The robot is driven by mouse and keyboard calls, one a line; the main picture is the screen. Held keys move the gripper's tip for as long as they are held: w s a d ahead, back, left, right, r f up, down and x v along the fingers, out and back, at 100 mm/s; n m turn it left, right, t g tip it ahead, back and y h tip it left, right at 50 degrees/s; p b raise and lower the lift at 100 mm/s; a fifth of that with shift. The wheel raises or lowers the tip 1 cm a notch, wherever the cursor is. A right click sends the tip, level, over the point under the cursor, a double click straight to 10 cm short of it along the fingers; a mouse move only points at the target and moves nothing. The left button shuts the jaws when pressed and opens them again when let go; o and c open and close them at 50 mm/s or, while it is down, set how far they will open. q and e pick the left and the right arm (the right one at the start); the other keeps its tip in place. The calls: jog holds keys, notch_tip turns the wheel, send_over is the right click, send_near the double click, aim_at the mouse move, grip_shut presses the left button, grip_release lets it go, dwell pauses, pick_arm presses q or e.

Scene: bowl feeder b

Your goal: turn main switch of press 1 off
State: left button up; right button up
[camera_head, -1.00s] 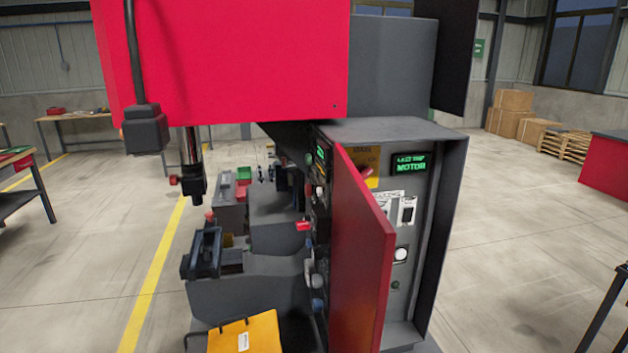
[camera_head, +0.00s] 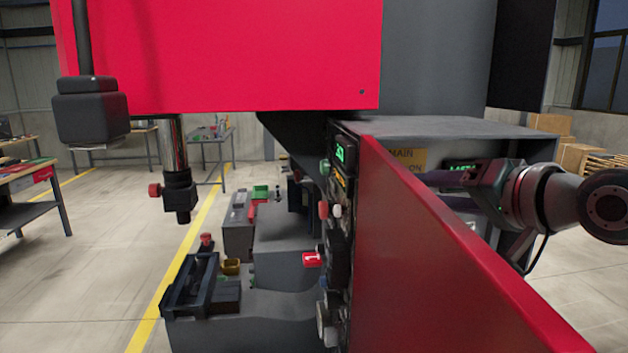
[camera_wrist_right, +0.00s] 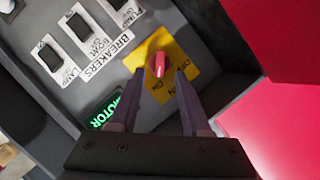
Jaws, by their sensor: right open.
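The main switch is a red handle (camera_wrist_right: 158,65) on a yellow plate (camera_wrist_right: 183,47) in the right wrist view. The plate (camera_head: 408,157) also shows in the head view, just past the open red door; the handle is hidden there. My right gripper (camera_wrist_right: 160,78) is open, its two fingertips pointing at the plate on either side of the handle. Whether they touch the handle I cannot tell. In the head view my right gripper (camera_head: 462,176) reaches into the cabinet from the right, partly behind the door. My left gripper is out of view.
The open red door (camera_head: 440,265) stands between the press front and my right arm. A green-lit motor display (camera_wrist_right: 108,111) and several black breaker switches (camera_wrist_right: 50,57) sit beside the main switch. The grey cabinet's (camera_head: 465,127) side wall is close by.

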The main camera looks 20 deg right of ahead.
jog(key=shift+x, duration=1.9)
grip_shut()
